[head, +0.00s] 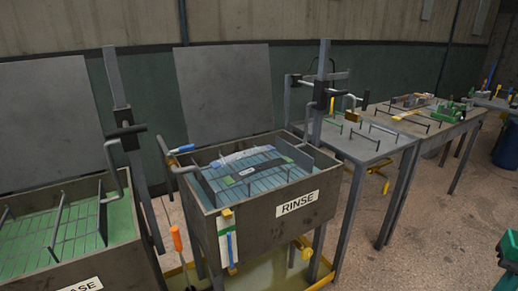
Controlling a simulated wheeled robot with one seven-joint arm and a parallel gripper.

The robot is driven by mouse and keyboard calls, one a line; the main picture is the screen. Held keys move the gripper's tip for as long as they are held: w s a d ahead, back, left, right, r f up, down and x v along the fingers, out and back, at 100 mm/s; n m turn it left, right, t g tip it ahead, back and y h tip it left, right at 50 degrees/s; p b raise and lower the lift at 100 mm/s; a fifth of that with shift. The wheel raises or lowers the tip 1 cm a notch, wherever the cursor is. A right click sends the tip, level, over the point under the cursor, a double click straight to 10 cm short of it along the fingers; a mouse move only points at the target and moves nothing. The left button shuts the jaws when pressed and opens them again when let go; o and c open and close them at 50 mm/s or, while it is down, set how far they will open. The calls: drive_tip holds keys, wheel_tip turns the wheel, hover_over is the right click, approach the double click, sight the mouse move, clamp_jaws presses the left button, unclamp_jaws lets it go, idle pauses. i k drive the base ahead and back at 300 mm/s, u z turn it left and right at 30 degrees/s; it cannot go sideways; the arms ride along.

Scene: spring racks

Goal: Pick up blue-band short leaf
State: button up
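No leaf with a clear blue band can be made out in the head view. In the tank labelled RINSE (255,222), a dark curved strip (268,166) with a pale patch lies on a rack in bluish water. It looks like a leaf, but its band colour is too small to tell. A pale, whitish-blue shape (240,157) lies just behind it.
A green-filled tank (70,240) stands at the left. Right of the rinse tank are a grey table (355,147) with rods and a bench (420,125) with a green device. Grey posts rise beside the tanks.

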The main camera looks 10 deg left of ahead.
sight(218, 164)
drive_tip(key=u, duration=0.2)
drive_tip(key=i, duration=1.15)
drive_tip(key=u, duration=0.75)
drive_tip(key=i, duration=0.4)
drive_tip(key=u, duration=0.25)
